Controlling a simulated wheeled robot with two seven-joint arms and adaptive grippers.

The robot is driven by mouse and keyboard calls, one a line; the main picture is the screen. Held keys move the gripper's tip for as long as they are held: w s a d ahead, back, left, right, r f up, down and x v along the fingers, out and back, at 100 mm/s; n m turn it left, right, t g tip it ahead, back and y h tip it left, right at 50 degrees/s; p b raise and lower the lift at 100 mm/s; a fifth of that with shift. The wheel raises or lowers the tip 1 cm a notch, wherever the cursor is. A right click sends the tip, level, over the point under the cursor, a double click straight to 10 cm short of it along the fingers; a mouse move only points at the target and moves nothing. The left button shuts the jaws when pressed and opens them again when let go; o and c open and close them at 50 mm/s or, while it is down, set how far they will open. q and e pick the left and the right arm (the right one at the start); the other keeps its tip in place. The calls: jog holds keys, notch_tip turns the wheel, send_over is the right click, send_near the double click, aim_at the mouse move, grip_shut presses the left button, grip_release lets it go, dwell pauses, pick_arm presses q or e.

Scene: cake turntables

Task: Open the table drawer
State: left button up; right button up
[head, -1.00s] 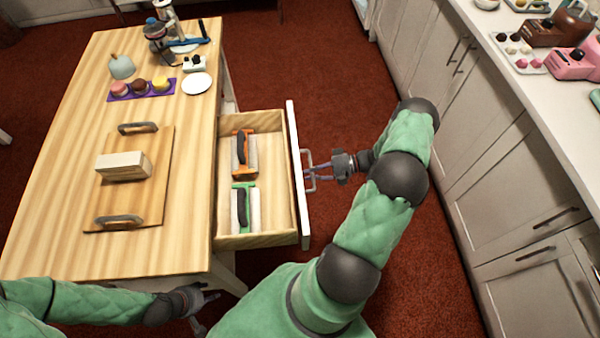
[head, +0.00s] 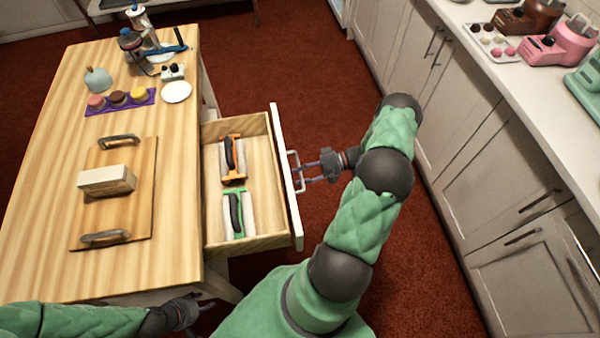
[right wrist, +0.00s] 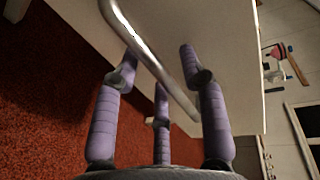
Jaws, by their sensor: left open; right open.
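The table drawer (head: 273,215) stands pulled out from the right side of the wooden table (head: 170,245). Inside lie an orange-framed tool (head: 232,160) and a green-framed tool (head: 238,214). The drawer's metal handle (head: 293,172) is on its white front; the handle also crosses the right wrist view (right wrist: 150,55). My right gripper (head: 308,175) is open at the handle, its purple fingers (right wrist: 162,85) spread around the bar; I cannot tell whether they touch it. My left gripper (head: 205,302) is open and empty by the table's near edge.
On the table are a cutting board (head: 140,205) with a pale block (head: 107,180), a purple tray (head: 120,102) of cakes, a white plate (head: 177,92) and a blue-topped device (head: 131,42). Cabinets (head: 500,190) line the right. Red floor (head: 270,60) lies between.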

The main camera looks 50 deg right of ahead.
jog(key=v, duration=1.1)
jog(key=shift+s+d, duration=0.15)
jog(key=shift+d, duration=0.1)
